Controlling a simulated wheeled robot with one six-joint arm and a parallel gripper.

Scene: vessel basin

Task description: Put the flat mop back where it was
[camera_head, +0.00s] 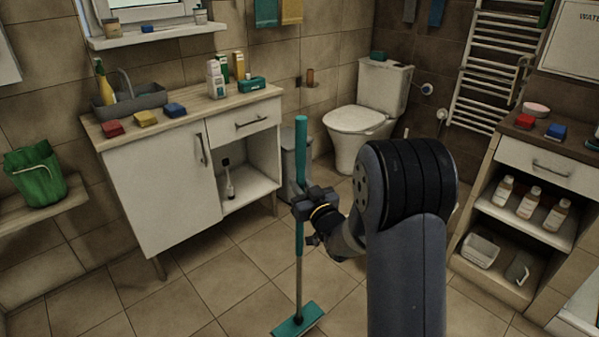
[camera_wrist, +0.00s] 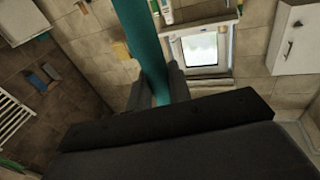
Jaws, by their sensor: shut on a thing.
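The flat mop (camera_head: 299,267) has a teal grip, a grey pole and a flat teal head. It stands nearly upright in the middle of the floor in the head view, its head at floor level near the bottom edge. I cannot tell whether the head touches the tiles. My gripper (camera_head: 308,208) is shut on the lower part of the teal grip. In the wrist view the teal grip (camera_wrist: 146,50) runs up between my two fingers (camera_wrist: 157,88). The mop's head is out of the wrist view.
A white cabinet (camera_head: 160,190) with sponges and bottles on top stands left. A grey bin (camera_head: 296,160) and a toilet (camera_head: 358,125) are behind the mop. A shelf unit (camera_head: 545,165) with bottles stands right. A green bucket (camera_head: 35,172) sits far left. Floor tiles (camera_head: 200,285) front left are clear.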

